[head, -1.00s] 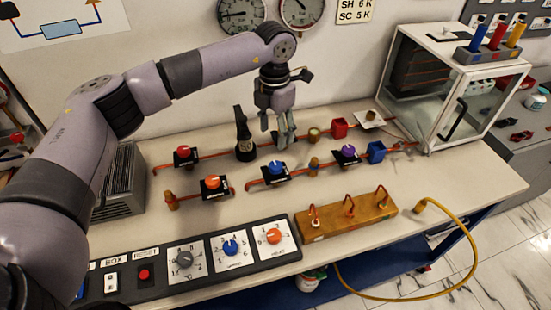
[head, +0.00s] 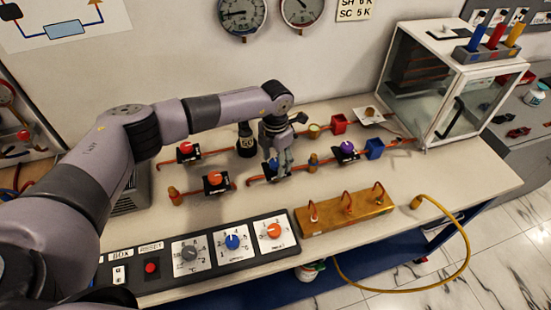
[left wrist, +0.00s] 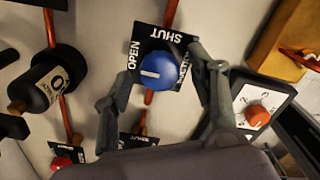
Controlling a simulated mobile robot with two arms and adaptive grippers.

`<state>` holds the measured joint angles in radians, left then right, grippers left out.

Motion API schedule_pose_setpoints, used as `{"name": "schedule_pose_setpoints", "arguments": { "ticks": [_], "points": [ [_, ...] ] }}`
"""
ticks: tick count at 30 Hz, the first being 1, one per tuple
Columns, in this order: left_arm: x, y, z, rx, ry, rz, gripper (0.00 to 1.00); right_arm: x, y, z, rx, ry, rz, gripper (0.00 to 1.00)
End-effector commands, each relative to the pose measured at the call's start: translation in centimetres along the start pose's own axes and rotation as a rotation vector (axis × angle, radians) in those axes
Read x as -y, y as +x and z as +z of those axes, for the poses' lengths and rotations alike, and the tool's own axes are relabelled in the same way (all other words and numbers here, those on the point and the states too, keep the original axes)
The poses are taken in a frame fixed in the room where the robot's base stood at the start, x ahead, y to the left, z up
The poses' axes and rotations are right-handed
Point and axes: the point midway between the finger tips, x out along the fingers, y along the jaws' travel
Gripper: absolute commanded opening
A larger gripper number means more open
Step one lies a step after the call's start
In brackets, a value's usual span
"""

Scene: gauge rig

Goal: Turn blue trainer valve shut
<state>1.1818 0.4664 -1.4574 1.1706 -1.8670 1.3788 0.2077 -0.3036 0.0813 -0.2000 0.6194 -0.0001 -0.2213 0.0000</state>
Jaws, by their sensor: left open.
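The blue trainer valve (head: 273,164) sits on the orange pipe at the middle of the bench, partly hidden by my left gripper (head: 279,172). In the left wrist view its round blue knob (left wrist: 160,68) stands on a black plate lettered OPEN and SHUT. The knob's white mark points toward the OPEN lettering. My left gripper (left wrist: 154,82) is open, with one finger on each side of the knob. The right-hand finger is very close to the knob; I cannot tell if it touches. My right gripper is not in view.
Red (head: 186,149), orange (head: 215,179) and purple (head: 347,147) valves stand nearby. A control panel (head: 205,257) with dials and a brass block (head: 345,219) lie in front.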

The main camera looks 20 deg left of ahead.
Motion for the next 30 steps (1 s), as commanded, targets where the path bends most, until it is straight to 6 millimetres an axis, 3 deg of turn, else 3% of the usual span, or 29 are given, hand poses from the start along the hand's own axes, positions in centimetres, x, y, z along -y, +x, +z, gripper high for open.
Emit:
{"name": "schedule_pose_setpoints", "arguments": {
  "ticks": [22, 30],
  "points": [
    [-0.02, -0.08, 0.00, 0.000, 0.000, 0.000, 0.06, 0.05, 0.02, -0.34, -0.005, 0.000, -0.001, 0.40],
    [-0.05, 0.04, 0.02, 0.001, 0.023, 0.001, 0.05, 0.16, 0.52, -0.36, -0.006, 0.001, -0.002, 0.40]
  ]
}}
